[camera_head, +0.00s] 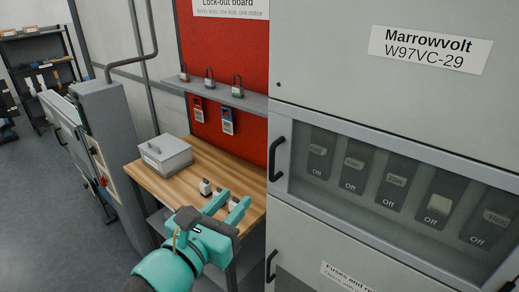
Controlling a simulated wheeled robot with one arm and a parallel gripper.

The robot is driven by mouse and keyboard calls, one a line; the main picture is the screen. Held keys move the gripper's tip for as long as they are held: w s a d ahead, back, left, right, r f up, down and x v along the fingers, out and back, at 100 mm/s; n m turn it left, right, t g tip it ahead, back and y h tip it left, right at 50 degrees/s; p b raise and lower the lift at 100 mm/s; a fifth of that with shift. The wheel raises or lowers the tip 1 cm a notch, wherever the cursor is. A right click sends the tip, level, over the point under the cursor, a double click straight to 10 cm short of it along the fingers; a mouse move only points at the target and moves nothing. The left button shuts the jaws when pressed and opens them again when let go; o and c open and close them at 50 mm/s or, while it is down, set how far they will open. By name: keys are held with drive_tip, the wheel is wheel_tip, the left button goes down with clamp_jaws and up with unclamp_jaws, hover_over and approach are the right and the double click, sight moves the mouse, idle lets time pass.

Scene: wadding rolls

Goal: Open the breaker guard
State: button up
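The breaker guard (345,207) is a grey-framed clear window on the grey Marrowvolt cabinet. It looks closed, flush with the cabinet front. Its black upright handle (275,158) is at its left edge. Behind the pane are several dark breakers (397,184), with "Off" labels showing. My teal gripper (235,198) is left of and below the handle, in front of the wooden bench. Its two fingers are apart with a gap between them, and it does not touch the guard. The guard's right end runs to the picture's edge.
A wooden bench (190,192) holds a grey box (165,155) and small white-tagged items (205,187) close to my fingers. A shelf (220,95) with padlocks crosses the red board. A lower cabinet door has a handle (271,265). Floor (60,220) is clear at left.

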sight(271, 157)
drive_tip(key=p+x, duration=0.2)
drive_tip(key=x, duration=0.3)
drive_tip(key=p+x, duration=0.2)
drive_tip(key=x, duration=0.3)
drive_tip(key=p+x, duration=0.2)
drive_tip(key=x, duration=0.3)
drive_tip(key=shift+w+d+r, duration=0.25)
drive_tip(key=shift+r, duration=0.15)
drive_tip(key=shift+p+x, duration=0.3)
drive_tip(key=shift+x, duration=0.45)
drive_tip(key=shift+f, duration=0.1)
clamp_jaws()
